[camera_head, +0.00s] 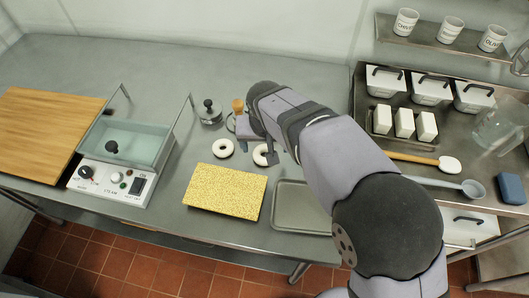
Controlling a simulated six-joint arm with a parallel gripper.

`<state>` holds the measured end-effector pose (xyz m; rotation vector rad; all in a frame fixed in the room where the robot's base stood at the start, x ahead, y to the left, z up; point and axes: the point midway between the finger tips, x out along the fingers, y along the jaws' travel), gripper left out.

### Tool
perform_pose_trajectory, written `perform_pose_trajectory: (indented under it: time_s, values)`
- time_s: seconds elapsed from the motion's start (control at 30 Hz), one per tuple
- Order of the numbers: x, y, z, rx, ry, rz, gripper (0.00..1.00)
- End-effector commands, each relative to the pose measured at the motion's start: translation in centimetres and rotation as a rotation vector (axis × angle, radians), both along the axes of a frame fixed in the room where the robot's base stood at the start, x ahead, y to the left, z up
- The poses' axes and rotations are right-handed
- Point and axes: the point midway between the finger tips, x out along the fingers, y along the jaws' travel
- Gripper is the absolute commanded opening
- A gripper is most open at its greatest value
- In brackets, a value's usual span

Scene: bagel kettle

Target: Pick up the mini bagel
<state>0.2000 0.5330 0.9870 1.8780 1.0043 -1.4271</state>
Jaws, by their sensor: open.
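Two pale mini bagels lie on the steel table behind a yellow speckled board. The left mini bagel (223,148) lies in the open, apart from my arm. The right mini bagel (261,155) is partly hidden by my gripper (273,157), which points down beside its right side. My gripper's fingers are small and mostly hidden by my arm. I see nothing held in it. I cannot tell whether a finger touches the right bagel.
The yellow board (226,191) is in front of the bagels, with an empty grey tray (301,207) to its right. A kettle bath (127,148) stands left. A dark-knobbed metal item (209,111) and a wooden-handled tool (238,106) stand behind.

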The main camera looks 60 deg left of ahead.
Motion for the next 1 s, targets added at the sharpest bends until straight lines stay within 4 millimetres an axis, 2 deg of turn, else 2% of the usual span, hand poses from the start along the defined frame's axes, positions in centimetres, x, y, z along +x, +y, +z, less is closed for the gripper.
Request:
perform_pose_trajectory:
  time_s: [0.4,0.77,0.8,0.97,1.0]
  values:
    - [0.3,1.0,-4.0,-0.004,0.0,0.0,0.75]
    - [0.4,1.2,-4.8,0.0,0.0,0.0,0.75]
    - [0.4,1.2,-4.8,0.0,0.0,0.0,0.73]
    - [0.4,1.2,-4.8,0.0,0.0,0.0,0.35]
    - [0.4,1.2,-4.8,0.0,0.0,0.0,0.32]
